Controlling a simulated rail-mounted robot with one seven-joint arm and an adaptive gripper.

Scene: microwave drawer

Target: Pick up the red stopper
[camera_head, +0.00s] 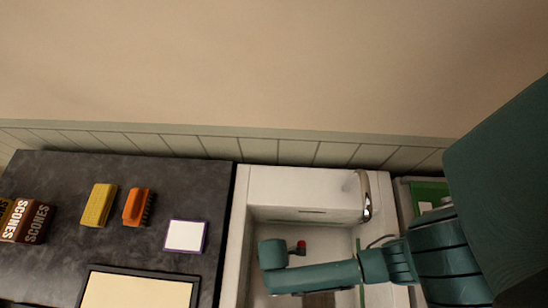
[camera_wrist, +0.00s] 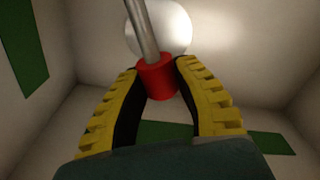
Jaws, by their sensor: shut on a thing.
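The red stopper (camera_wrist: 157,78) is a small red cylinder between my fingertips in the wrist view. A grey metal rod stands over it toward the top of that view. My gripper (camera_wrist: 158,82) has yellow ridged fingers closed on the stopper from both sides. In the head view the stopper shows as a small red spot (camera_head: 301,245) inside the white sink (camera_head: 247,215), beside my wrist. My fingers are hidden in the head view.
A curved metal faucet (camera_head: 366,196) stands at the sink's back right. The dark counter (camera_head: 70,200) at the left holds a yellow sponge (camera_head: 99,205), an orange brush (camera_head: 136,206), a scones box (camera_head: 26,221) and a white, purple-edged square (camera_head: 186,236). Sink walls surround my gripper.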

